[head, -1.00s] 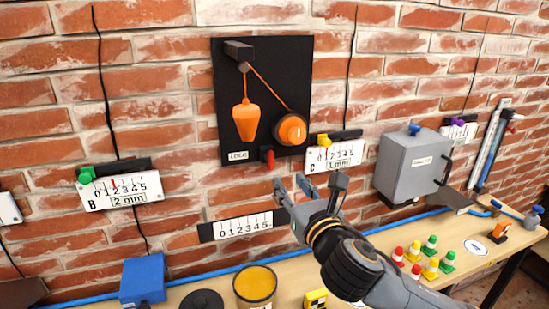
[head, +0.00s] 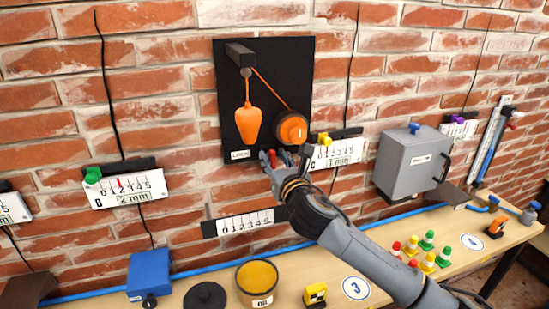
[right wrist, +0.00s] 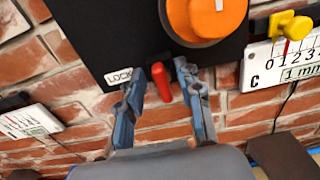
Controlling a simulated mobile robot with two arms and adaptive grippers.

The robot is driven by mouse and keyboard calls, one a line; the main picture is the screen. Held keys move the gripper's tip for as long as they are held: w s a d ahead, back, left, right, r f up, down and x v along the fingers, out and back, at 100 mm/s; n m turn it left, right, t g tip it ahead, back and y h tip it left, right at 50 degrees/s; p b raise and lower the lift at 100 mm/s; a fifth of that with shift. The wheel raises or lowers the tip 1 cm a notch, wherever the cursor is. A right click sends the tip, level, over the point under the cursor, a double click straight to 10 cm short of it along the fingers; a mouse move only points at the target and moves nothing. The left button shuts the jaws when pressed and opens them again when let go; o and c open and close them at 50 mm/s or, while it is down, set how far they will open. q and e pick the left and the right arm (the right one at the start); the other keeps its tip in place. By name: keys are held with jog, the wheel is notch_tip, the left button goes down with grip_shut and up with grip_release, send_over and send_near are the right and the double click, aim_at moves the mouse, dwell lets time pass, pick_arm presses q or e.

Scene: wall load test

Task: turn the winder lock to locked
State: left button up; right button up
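The winder lock is a small red lever (right wrist: 161,82) at the bottom edge of a black wall panel (head: 228,75), beside a "LOCK" label (right wrist: 118,76). In the right wrist view the lever hangs nearly straight down, slightly tilted. My right gripper (right wrist: 156,84) is open, with one finger on each side of the lever and a gap to each. In the head view the right gripper (head: 273,160) covers much of the lever. The orange winder knob (head: 292,129) is just above, and an orange weight (head: 248,122) hangs on the panel. My left gripper is not in view.
Gauge C (head: 338,153) with a yellow clip is close right of the gripper. A ruler strip (head: 245,223) is below the panel. A grey box (head: 408,162) is on the wall at right. The bench holds an orange-filled can (head: 257,297), a blue box (head: 147,273) and several small cones.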

grip_shut()
jog(key=shift+d+m, duration=0.1)
jog(key=shift+m, duration=0.2)
jog(key=shift+d+m+p, duration=0.1)
jog(key=shift+m+p, duration=0.2)
jog(key=shift+m, duration=0.7)
jog(key=m, duration=1)
jog(key=d+f+m, duration=0.1)
jog(key=m, duration=0.4)
jog(key=shift+w, duration=0.15)
jog(key=shift+m, duration=0.3)
